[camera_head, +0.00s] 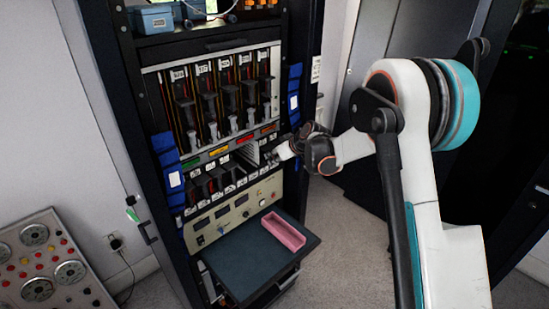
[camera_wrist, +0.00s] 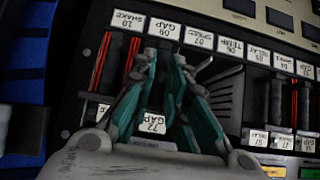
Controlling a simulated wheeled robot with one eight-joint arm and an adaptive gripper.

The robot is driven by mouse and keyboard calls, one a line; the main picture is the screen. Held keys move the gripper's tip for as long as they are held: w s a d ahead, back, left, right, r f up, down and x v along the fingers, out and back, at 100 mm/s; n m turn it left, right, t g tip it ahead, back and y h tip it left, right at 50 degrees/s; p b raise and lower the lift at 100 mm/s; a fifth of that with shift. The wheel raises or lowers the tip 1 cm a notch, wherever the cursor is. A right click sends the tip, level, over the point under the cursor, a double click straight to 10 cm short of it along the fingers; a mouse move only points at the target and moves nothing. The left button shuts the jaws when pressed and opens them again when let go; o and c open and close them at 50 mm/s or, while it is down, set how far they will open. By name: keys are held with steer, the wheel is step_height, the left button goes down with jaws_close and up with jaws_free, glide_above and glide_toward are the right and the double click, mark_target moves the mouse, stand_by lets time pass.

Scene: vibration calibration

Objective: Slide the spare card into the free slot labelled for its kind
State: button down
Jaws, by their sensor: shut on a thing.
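My gripper (camera_wrist: 166,62) has teal fingers and is shut on the spare card, which bears a white label reading GAP (camera_wrist: 153,123) between the fingers. Most of the card is hidden by the fingers. The fingertips lie just below a slot label reading GAP (camera_wrist: 166,28) on the rack in the wrist view; I cannot tell how far the card is inside a slot. In the head view my gripper (camera_head: 282,152) is at the right end of the rack's lower card row (camera_head: 225,180), and the card is not clear there.
Other cards (camera_wrist: 277,100) stand to the right in the wrist view. An upper card row (camera_head: 220,95) is above. A pink tray (camera_head: 283,231) sits on the pull-out shelf (camera_head: 240,262). Blue pouches (camera_head: 170,170) hang at the left.

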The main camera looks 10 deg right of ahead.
steer(key=shift+w+a, duration=0.2)
steer(key=shift+w, duration=0.1)
stand_by(0.6)
steer(key=c, duration=1.5)
jaws_free()
steer(key=shift+r, duration=0.1)
steer(key=shift+f+b, duration=0.45)
steer(key=shift+f, duration=0.2)
steer(key=shift+s, duration=0.1)
steer(key=shift+s+d+b, duration=0.35)
steer(key=shift+s+d, duration=0.4)
steer(key=shift+s, duration=0.25)
steer(key=shift+s+d+b, duration=0.3)
steer(key=shift+s+d, duration=0.4)
steer(key=shift+s, duration=0.25)
steer(key=shift+s+d, duration=0.1)
